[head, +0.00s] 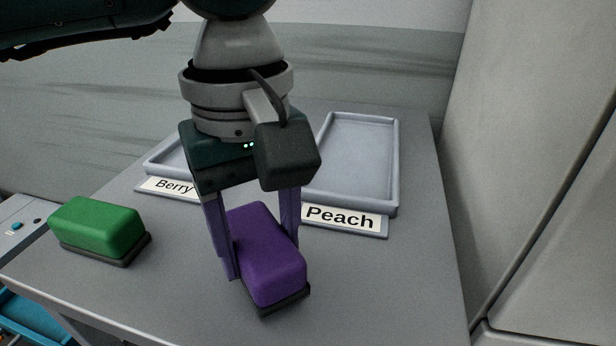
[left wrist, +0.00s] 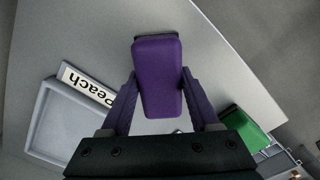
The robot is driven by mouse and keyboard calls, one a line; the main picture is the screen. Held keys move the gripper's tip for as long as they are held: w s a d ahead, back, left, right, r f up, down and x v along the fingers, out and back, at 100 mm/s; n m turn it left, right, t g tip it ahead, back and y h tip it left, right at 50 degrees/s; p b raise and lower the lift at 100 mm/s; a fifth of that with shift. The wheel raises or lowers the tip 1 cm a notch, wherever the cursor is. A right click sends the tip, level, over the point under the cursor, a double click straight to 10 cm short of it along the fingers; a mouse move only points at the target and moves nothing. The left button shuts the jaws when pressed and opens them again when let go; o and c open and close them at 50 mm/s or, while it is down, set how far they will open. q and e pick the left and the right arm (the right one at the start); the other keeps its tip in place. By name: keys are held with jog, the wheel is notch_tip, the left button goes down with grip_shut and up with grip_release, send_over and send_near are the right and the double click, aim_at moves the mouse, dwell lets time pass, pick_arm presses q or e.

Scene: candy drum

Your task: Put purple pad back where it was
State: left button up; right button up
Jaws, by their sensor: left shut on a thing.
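The purple pad (head: 268,256) is a rounded block on a dark base, near the front middle of the grey table. My left gripper (head: 262,262) comes down from above and is shut on the purple pad, with one finger along each long side. The left wrist view also shows the purple pad (left wrist: 158,75) between the two fingers (left wrist: 158,92). I cannot tell for sure whether its base touches the table. My right gripper is not in view.
A green pad (head: 98,228) lies on the table (head: 180,285) to the left. An empty tray labelled Peach (head: 397,165) stands behind on the right. A tray labelled Berry (head: 165,150) is partly hidden behind my gripper. A pale wall panel (head: 540,150) rises at the right.

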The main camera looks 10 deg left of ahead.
aim_at(259, 235)
pick_arm(q)
jog(key=shift+f, duration=0.55)
jog(key=shift+f, duration=0.2)
jog(key=o, duration=1.3)
notch_tip(259, 235, up, 12)
jog(key=shift+r, duration=0.25)
